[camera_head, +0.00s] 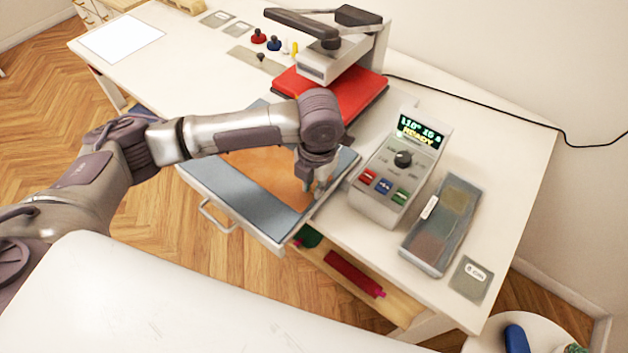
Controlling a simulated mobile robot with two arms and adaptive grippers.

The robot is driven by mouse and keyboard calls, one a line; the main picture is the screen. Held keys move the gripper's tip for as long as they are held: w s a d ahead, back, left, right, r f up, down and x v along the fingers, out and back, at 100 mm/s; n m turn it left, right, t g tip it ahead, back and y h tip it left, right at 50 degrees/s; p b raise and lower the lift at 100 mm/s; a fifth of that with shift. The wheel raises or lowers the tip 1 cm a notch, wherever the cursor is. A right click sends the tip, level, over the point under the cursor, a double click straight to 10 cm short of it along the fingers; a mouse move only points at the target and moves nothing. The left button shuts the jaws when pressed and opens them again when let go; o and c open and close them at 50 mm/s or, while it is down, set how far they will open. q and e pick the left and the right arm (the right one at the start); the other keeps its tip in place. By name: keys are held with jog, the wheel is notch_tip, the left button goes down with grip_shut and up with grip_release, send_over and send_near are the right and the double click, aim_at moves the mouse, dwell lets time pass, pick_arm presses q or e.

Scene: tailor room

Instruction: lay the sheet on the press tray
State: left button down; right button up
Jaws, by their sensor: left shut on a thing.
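The press tray (222,190) is pulled out at the table's front, with a blue-grey surface and a handle. An orange sheet (262,170) lies over its middle, partly hidden by my left arm. My left gripper (316,190) points down at the sheet's right end, low over the tray, and is shut on the sheet there. The fingertips are small and partly hidden. The heat press has a red plate (345,90) behind the tray and a grey upper head (330,62). My right gripper is not in view.
A control box (390,180) reads "READY" right of the tray. A tray of swatches (440,225) lies farther right. A white sheet (122,38) and small colored stamps (274,43) are at the back left. A cable runs along the back right.

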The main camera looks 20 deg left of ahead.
pick_arm(q)
jog(key=c, duration=1.1)
grip_release()
jog(key=shift+d+r, duration=0.1)
jog(key=shift+r, duration=0.25)
notch_tip(320, 180, up, 11)
jog(key=b, duration=0.2)
jog(key=shift+d+r+b, duration=0.2)
jog(key=shift+d+b, duration=0.05)
jog(key=shift+b, duration=0.15)
jog(key=shift+s, duration=0.1)
jog(key=shift+f, duration=0.1)
